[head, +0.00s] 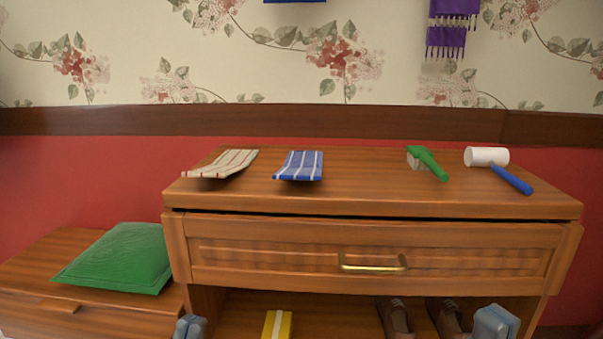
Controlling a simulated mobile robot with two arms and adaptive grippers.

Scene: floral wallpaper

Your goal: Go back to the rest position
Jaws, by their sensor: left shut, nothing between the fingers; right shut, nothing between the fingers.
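My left gripper (190,326) shows at the bottom edge, left of centre, in front of the wooden cabinet. It is shut and empty. My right gripper (495,322) shows at the bottom edge on the right, in front of the cabinet's lower right part. It is also shut and empty. Only the ends of both grippers are in view; the arms are out of the picture. Both are below the level of the cabinet top and apart from the things on it.
The wooden cabinet (370,206) has a drawer (290,255) with a brass handle (372,267). On top lie a striped beige cloth (224,163), striped blue cloth (299,166), green-handled brush (428,162) and white-headed mallet (487,157). Below are shoes (397,318) and a yellow object (277,325). A green cushion (120,258) lies left.

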